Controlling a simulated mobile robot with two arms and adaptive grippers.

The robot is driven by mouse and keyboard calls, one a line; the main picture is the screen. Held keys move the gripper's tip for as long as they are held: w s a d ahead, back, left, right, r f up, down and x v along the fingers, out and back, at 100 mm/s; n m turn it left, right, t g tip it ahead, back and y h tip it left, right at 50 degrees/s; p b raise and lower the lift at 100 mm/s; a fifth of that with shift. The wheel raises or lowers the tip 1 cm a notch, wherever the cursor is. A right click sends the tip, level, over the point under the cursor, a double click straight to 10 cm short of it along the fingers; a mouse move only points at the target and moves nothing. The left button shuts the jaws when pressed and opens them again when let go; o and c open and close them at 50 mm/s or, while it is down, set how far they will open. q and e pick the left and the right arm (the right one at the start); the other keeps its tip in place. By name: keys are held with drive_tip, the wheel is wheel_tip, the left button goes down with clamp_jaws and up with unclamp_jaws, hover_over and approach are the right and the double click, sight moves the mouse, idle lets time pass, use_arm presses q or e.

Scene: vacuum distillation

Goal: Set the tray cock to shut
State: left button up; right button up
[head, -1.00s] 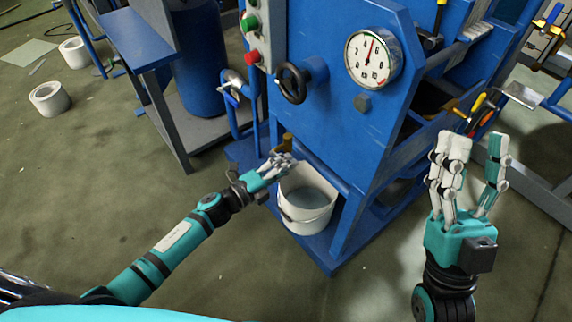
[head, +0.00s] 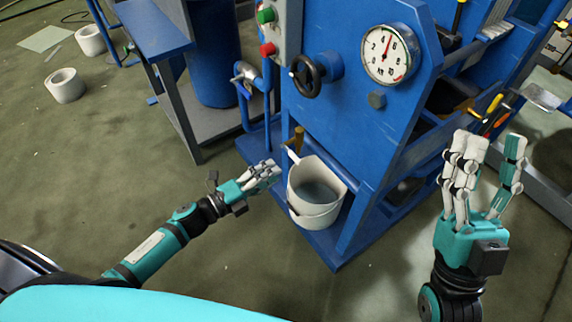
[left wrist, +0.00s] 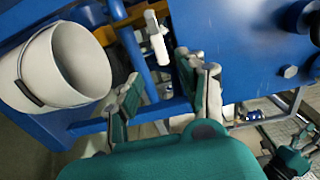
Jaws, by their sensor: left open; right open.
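The tray cock shows in the head view as a small brass body (head: 298,138) with a white lever (head: 292,154), low on the blue machine's front above a white bucket (head: 318,212). In the left wrist view the white lever (left wrist: 156,40) stands beyond the fingers, with the bucket (left wrist: 62,68) to its left. My left gripper (head: 268,172) is open, left of the bucket and apart from the lever in the head view. Its fingers (left wrist: 165,92) are spread in the left wrist view with nothing between them. My right gripper (head: 491,150) is open and empty, fingers up, at the right.
The blue machine (head: 350,110) carries a black handwheel (head: 306,76), a gauge (head: 391,54) and a box with green and red buttons (head: 267,32). A blue side pipe (head: 244,110) stands left of the cock. The floor at left front is clear.

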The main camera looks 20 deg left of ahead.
use_arm(q)
drive_tip(key=shift+v, duration=1.75)
